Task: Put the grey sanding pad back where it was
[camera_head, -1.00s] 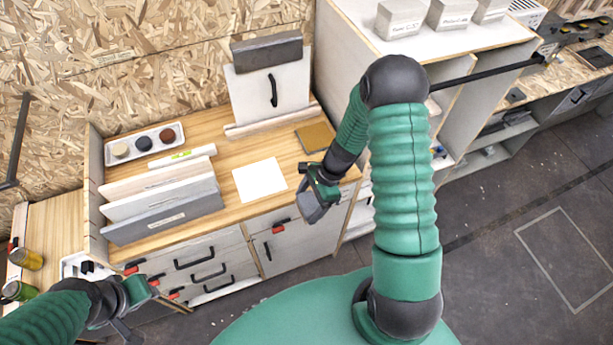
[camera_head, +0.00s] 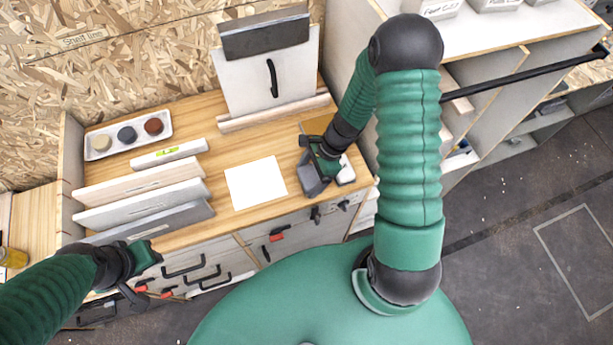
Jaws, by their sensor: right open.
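My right gripper (camera_head: 316,178) is open over the front right part of the wooden worktop (camera_head: 225,150). A grey blocky shape shows at its fingertips; I cannot tell whether this is the grey sanding pad or the fingers themselves. A small pale grey piece (camera_head: 347,171) lies just right of the gripper, near the worktop's right edge, partly hidden by it. A brown mat (camera_head: 316,125) lies behind the gripper, partly covered by my arm. My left gripper (camera_head: 140,285) hangs in front of the drawers, away from these; its jaws are unclear.
A white sheet (camera_head: 256,183) lies left of the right gripper. Upright panels (camera_head: 140,200) stand at the left, behind them a level (camera_head: 168,154) and a tray (camera_head: 91,148) with three round pots. A board with a black handle (camera_head: 245,85) stands at the back.

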